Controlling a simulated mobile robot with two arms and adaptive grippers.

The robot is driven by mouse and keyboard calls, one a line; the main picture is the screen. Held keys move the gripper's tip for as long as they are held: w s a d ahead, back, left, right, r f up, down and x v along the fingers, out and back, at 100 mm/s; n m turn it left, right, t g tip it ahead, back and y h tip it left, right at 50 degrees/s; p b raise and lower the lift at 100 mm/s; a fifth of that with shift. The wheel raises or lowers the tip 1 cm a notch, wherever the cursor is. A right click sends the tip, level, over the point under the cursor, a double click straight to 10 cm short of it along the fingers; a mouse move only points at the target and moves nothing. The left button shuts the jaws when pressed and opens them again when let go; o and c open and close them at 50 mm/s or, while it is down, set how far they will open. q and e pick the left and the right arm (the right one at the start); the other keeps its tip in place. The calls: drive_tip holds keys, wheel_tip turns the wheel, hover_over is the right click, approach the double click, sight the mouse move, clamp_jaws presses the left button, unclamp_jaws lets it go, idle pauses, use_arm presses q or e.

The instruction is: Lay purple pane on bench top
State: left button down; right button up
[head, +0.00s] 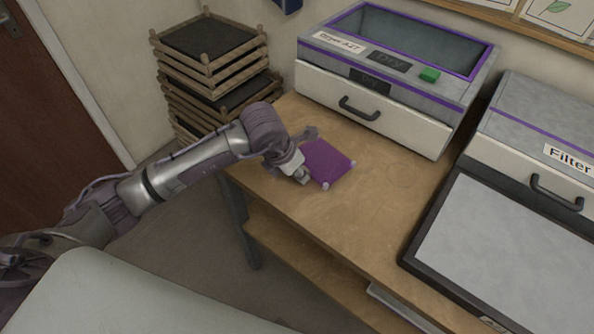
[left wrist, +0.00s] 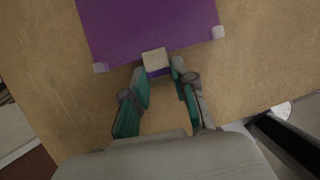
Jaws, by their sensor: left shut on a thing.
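The purple pane (head: 327,161) is a flat square with small pale corner pieces, at the left part of the wooden bench top (head: 385,205). It also shows in the left wrist view (left wrist: 150,30), with a pale tab (left wrist: 155,60) on its near edge. My left gripper (head: 303,172) is at the pane's left edge in the head view. In the left wrist view its fingers (left wrist: 160,75) are shut on the pane at the tab. The pane looks level and close over the wood; I cannot tell whether it touches. My right gripper is not in view.
A grey drying unit (head: 400,115) with a drawer and a green button (head: 429,75) stands behind the pane. A filter box (head: 540,150) and a grey flat panel (head: 505,255) are at the right. Stacked wooden racks (head: 208,65) stand at the back left. Bench top right of the pane is clear.

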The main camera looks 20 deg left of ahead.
use_arm(q)
drive_tip(key=shift+f, duration=0.1)
idle(0.6)
drive_tip(key=shift+f+b, duration=0.2)
drive_tip(key=shift+b, duration=0.3)
idle(0.3)
drive_tip(key=c, duration=0.8)
unclamp_jaws()
drive_tip(key=shift+c, duration=0.2)
drive_tip(key=shift+r, duration=0.1)
drive_tip(key=w+p+v, duration=0.1)
drive_tip(key=p+v, duration=0.1)
drive_tip(key=v, duration=0.8)
drive_tip(key=w+d+r+p+v, duration=0.1)
drive_tip(key=w+p+v, duration=0.1)
drive_tip(key=v, duration=0.8)
drive_tip(key=shift+d+r+p, duration=0.25)
drive_tip(key=shift+r+p, duration=0.05)
drive_tip(key=shift+p, duration=0.3)
drive_tip(key=shift+s, duration=0.15)
